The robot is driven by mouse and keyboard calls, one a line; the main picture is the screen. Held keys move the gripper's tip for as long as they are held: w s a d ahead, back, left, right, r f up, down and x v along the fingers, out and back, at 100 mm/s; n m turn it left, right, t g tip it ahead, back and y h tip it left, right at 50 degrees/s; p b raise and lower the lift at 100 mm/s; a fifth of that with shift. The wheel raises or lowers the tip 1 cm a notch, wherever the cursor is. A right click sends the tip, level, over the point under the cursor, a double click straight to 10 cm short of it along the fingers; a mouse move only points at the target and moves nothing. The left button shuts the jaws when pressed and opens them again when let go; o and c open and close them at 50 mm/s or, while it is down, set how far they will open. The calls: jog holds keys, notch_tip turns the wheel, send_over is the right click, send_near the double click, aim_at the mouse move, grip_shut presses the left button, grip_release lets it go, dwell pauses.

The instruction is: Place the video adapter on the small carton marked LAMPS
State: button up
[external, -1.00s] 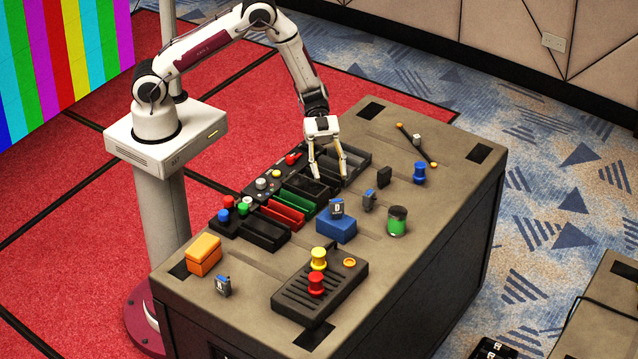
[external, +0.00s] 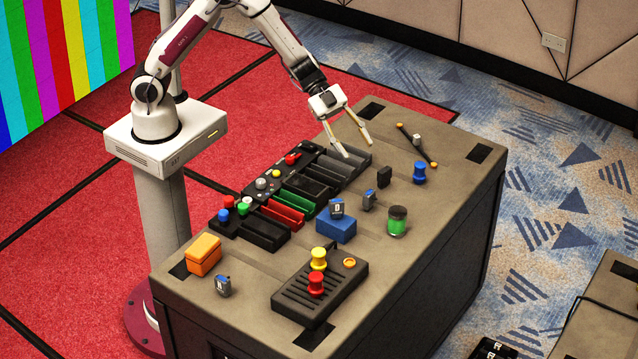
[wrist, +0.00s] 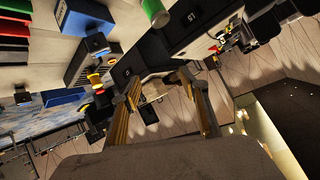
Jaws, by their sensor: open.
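My gripper (external: 357,150) is open and empty, tilted, above the far end of the bin row. Its spread fingers also show in the wrist view (wrist: 162,90) with nothing between them. Several small grey-blue adapter-like blocks are on the bench: one (external: 336,207) on top of a blue box (external: 337,230), one (external: 369,200) standing right of it, and one (external: 223,286) near the front left. I cannot tell which is the video adapter. An orange box (external: 203,254) sits at the left.
A row of bins (external: 265,232) runs along the bench's arm-side edge. A black panel (external: 290,300) with yellow and red knobs is in front.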

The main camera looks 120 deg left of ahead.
notch_tip(320, 180, up, 11)
jog(key=s+n+y, duration=0.2)
jog(key=y, duration=0.2)
jog(key=s+d+r+n+g+y, duration=0.1)
jog(key=s+d+r+n+y, duration=0.25)
jog(key=s+r, duration=0.5)
jog(key=s+d+f+g+h, duration=0.1)
jog(key=s+d, duration=0.4)
jog(key=s, duration=0.4)
jog(key=s+d+f+n+g+h, duration=0.1)
jog(key=s+d+f+g, duration=0.1)
jog(key=s+d, duration=0.3)
jog(key=s+d+f+n+g+h, duration=0.1)
jog(key=s+d, duration=0.4)
jog(key=s, duration=0.8)
jog(key=shift+s+f+g+h, duration=0.3)
jog(key=shift+s+f+h, duration=0.05)
jog(key=shift+h, duration=0.1)
